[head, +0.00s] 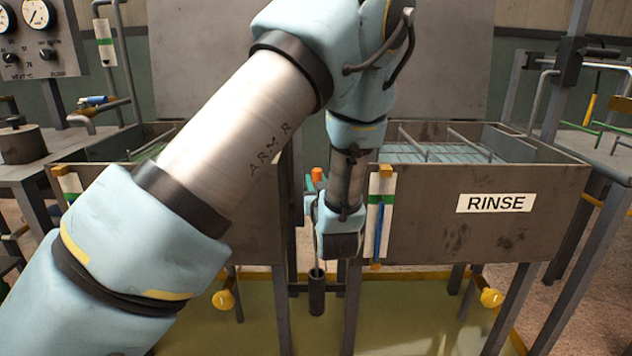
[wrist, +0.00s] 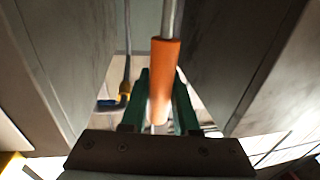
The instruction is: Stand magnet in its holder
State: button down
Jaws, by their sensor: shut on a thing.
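The magnet is a thin metal rod with an orange grip (head: 317,174), seen just left of my wrist in the head view. In the wrist view its orange grip (wrist: 165,75) lies between the green fingers of my gripper (wrist: 160,95), which is shut on it. The magnet hangs roughly upright between the two tanks. A dark upright tube (head: 316,295), apparently the holder, stands below it on a crossbar. The rod's lower part shows just above the tube's mouth; I cannot tell whether its tip is inside. My wrist hides the fingers in the head view.
The RINSE tank (head: 450,225) stands close on the right, with a striped panel (head: 379,220) on its near corner. Another tank (head: 255,225) is close on the left, partly behind my arm. The gap between them is narrow. Yellow knobs (head: 491,298) sit low in front.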

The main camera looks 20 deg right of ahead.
jog(key=shift+f, duration=0.3)
jog(key=c, duration=0.6)
grip_release()
jog(key=shift+r, duration=0.1)
jog(key=b+v, duration=0.1)
jog(key=v, duration=0.9)
jog(key=shift+s+a+b, duration=0.15)
jog(key=shift+s+b, duration=0.2)
jog(key=shift+s, duration=0.05)
jog(key=shift+s, duration=0.1)
